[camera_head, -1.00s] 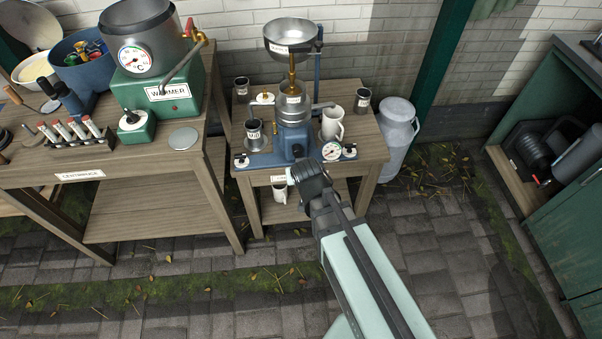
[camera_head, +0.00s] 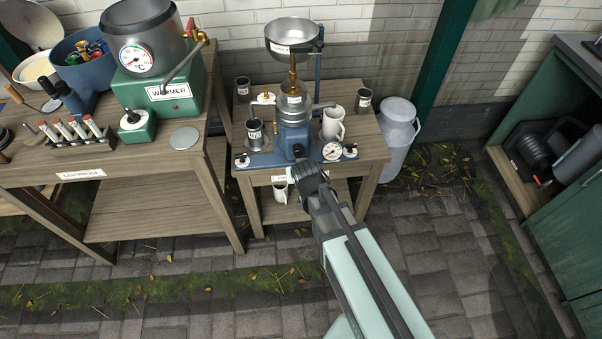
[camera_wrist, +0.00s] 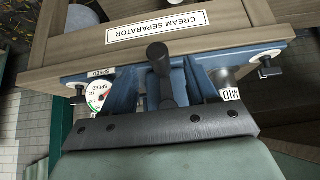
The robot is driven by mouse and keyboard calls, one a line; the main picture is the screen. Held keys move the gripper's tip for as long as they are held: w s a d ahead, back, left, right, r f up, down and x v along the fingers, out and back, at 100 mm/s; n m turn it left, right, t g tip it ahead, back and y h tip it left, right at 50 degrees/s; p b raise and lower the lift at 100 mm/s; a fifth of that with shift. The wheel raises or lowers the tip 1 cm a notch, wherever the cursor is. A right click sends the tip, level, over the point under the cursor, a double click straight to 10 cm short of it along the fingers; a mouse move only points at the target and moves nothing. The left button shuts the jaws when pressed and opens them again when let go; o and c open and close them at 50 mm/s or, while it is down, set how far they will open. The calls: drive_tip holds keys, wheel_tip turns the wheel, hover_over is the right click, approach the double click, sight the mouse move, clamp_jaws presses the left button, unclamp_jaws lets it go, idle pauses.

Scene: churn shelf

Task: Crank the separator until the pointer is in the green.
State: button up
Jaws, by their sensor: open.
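The blue cream separator (camera_head: 262,160) stands on a small wooden table, with a silver bowl (camera_head: 291,35) on top. Its white speed dial (camera_head: 332,151) is at the front right; it also shows upside down in the wrist view (camera_wrist: 98,92), with red and green marks. I cannot tell exactly where the pointer stands. My gripper (camera_head: 304,170) is at the separator's front, open. In the wrist view a dark knobbed handle (camera_wrist: 158,54), seemingly the crank, stands just beyond my gripper's dark plate.
A white mug (camera_head: 333,123) and dark cups (camera_head: 364,100) stand around the separator. A milk can (camera_head: 398,135) is right of the table. A larger bench with a green warmer (camera_head: 165,92) is on the left. An open green cabinet (camera_head: 520,130) is at the right. The paved floor in front is clear.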

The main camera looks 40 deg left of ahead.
drive_tip(key=shift+x, duration=2)
drive_tip(key=shift+w+a+f, duration=0.15)
drive_tip(key=shift+f, duration=0.1)
drive_tip(key=c, duration=1)
